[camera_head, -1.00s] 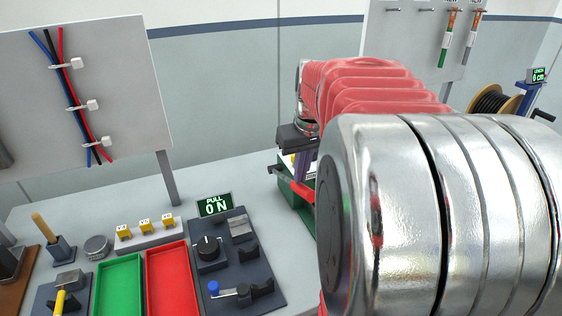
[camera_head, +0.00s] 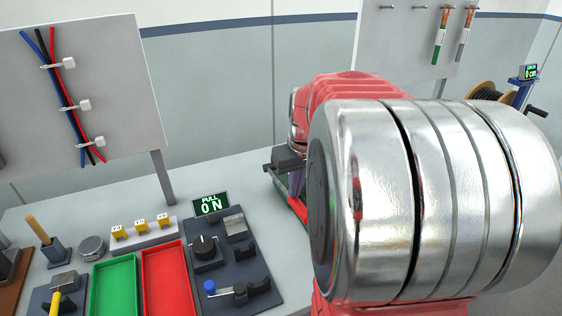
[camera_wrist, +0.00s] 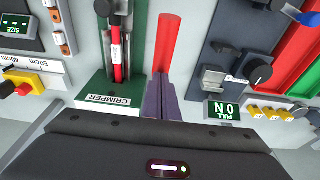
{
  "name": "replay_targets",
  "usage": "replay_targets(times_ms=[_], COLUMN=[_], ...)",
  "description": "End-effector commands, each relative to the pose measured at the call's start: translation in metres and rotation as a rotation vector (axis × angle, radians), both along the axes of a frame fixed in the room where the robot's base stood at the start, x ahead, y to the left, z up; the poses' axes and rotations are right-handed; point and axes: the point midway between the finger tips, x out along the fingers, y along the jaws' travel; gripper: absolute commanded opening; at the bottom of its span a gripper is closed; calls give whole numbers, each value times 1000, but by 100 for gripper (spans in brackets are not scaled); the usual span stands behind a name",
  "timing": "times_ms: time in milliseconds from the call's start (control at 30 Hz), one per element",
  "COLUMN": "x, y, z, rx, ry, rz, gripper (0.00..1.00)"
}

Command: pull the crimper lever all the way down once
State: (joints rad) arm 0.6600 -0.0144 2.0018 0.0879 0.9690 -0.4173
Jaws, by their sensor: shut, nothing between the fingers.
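The crimper is a green stand with a "CRIMPER" label (camera_wrist: 110,99) in the wrist view. Its red lever (camera_wrist: 167,45) shows as a thick bar stretching up the picture from my fingertips. In the head view a short piece of the red lever (camera_head: 298,208) shows low beside the green stand; my arm hides the rest. My gripper (camera_wrist: 158,82) is shut and empty, its purple-grey fingertips overlapping the lever's near end in the picture. I cannot tell whether they touch it. My gripper (camera_head: 296,181) is mostly hidden behind my arm in the head view.
A dark panel with a knob (camera_head: 205,247) and a "PULL 0 N" display (camera_head: 211,204) stands left of the crimper. Red (camera_head: 170,280) and green (camera_head: 115,285) trays lie further left. A size display (camera_wrist: 20,32) is left in the wrist view.

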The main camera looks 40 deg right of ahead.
Motion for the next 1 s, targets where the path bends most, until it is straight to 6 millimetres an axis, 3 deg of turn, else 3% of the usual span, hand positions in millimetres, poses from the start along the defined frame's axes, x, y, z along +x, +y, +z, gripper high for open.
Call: replay_targets(times_ms=[1000], x=[0], y=[1], z=[-58], rx=[3], ry=[2], rz=[-1], gripper=[0])
